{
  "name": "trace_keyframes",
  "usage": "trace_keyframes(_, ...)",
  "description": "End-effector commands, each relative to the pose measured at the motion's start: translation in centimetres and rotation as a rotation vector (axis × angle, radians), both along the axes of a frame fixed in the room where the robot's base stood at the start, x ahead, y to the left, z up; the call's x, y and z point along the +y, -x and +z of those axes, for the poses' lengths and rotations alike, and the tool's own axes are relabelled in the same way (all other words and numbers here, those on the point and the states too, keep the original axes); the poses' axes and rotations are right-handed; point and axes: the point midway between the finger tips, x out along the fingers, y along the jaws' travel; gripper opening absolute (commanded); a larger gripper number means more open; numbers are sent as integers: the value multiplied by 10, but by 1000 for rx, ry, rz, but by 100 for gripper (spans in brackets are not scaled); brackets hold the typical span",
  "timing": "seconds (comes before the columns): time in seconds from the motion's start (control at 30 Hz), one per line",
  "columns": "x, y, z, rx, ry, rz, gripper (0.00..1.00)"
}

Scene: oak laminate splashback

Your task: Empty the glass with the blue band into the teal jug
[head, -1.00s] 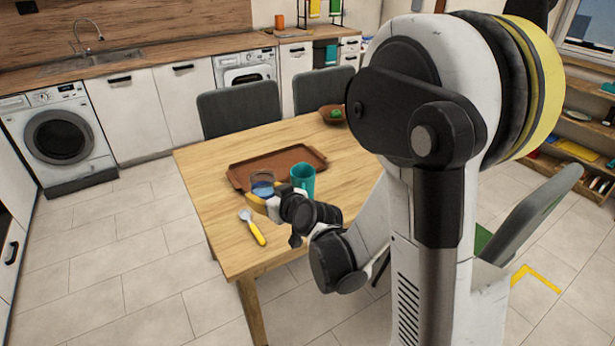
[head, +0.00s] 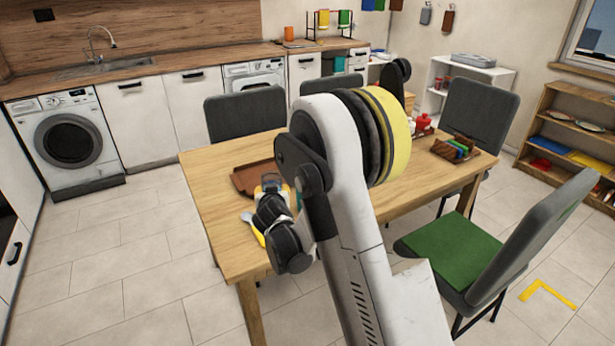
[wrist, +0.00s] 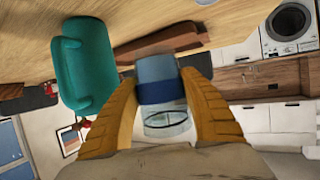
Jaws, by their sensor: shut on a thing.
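My gripper (wrist: 160,100), with yellow fingers, is shut on the glass with the blue band (wrist: 158,68). The band wraps the glass between the fingertips, and a clear end with an oval outline shows nearer the palm. In the head view the glass (head: 270,180) is small above the wrist, over the table; I cannot tell its exact tilt or its contents. The teal jug (wrist: 84,65) is beside the glass to the left in the wrist view, apart from it. In the head view the jug is almost wholly hidden behind my arm.
A brown tray (head: 246,181) lies on the wooden table (head: 213,208). A spoon with a yellow handle (head: 257,234) lies near the table's left edge. A rack with coloured items (head: 458,148) stands at the far right end. Grey chairs (head: 244,115) surround the table.

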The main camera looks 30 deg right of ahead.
Motion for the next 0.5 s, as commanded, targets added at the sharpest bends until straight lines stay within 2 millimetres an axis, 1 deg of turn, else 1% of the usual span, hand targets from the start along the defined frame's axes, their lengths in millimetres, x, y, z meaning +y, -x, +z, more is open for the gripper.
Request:
trace_keyframes(0.33, -1, -1, 1, 0, -4, -6, 9)
trace_keyframes(0.5, -4, -1, 2, 0, -41, -7, 9)
